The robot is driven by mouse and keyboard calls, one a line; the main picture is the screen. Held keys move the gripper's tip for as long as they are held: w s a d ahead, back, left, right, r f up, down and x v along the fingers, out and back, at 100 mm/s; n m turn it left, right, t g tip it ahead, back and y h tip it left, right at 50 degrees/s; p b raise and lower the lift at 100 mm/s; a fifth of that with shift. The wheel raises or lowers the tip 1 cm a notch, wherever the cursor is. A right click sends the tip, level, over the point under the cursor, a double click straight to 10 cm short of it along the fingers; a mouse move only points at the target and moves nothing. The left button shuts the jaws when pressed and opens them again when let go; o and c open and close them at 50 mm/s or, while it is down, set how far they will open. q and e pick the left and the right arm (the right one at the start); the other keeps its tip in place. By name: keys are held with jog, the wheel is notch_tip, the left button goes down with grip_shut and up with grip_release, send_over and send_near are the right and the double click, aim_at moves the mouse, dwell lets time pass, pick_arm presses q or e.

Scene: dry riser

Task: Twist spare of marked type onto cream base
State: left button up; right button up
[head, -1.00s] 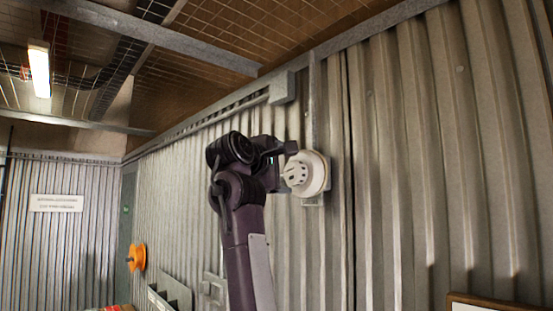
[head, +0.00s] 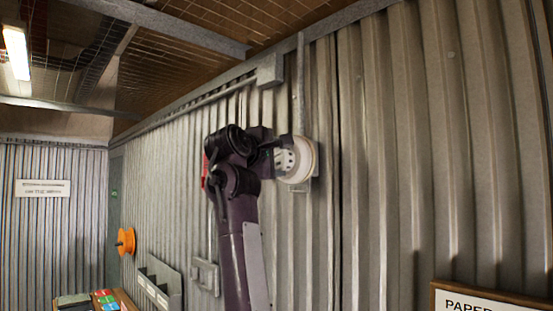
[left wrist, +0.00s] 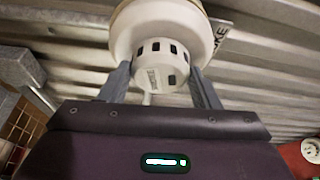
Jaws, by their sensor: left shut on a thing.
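A white round detector head (head: 286,161) with dark slots is at the corrugated wall, high up beside a vertical conduit. My left gripper (head: 281,158) is at its front. In the left wrist view the detector (left wrist: 160,62) sits between my two grey fingers (left wrist: 160,78), shut on its slotted narrow part. Its wide disc lies against the cream base (left wrist: 127,13), of which only a rim shows; the base also shows in the head view (head: 309,160) at the wall side. I cannot tell whether the detector is locked in. My right gripper is not in view.
A label plate (left wrist: 222,33) with dark letters is beside the base. A red item with a white round face (left wrist: 308,150) is at lower right. An orange reel (head: 125,241), a grey wall rack (head: 160,285), and a table with coloured items (head: 105,300) stand left.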

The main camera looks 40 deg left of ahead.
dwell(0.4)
pick_arm(q)
jog(key=shift+f+m+t+b, duration=0.1)
jog(key=shift+m+t+b, duration=0.3)
jog(key=shift+m+b, duration=0.6)
jog(key=o, duration=0.6)
jog(key=shift+m, duration=0.3)
jog(key=o, duration=0.5)
jog(key=shift+w, duration=0.3)
jog(key=b+v, duration=0.4)
jog(key=v, duration=0.4)
